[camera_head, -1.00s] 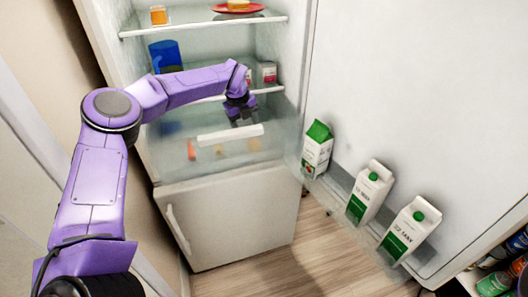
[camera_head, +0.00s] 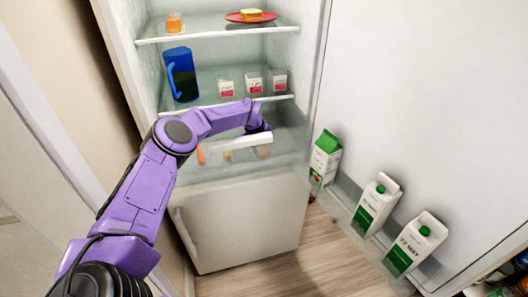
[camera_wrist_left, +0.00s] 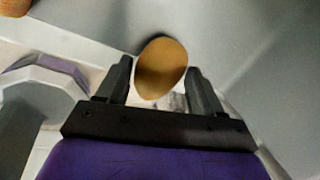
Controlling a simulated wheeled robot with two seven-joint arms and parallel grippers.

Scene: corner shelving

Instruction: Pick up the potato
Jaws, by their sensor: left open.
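The potato (camera_wrist_left: 161,68) is a brown oval in the left wrist view, lying between the two fingertips of my left gripper (camera_wrist_left: 160,85). The fingers are apart, one on each side of it, and I cannot tell whether they touch it. In the head view a tan shape, apparently the potato (camera_head: 263,152), shows blurred through the clear drawer front. My left gripper (camera_head: 262,129) reaches down into the drawer behind its white handle, its fingertips largely hidden. My right gripper is not in view.
The clear drawer (camera_head: 285,157) also holds an orange item (camera_head: 200,154) and another tan item (camera_head: 229,155). Above are a blue pitcher (camera_head: 181,75), small cartons (camera_head: 254,82) and a red plate (camera_head: 238,17). Milk cartons (camera_head: 375,205) stand in the open door.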

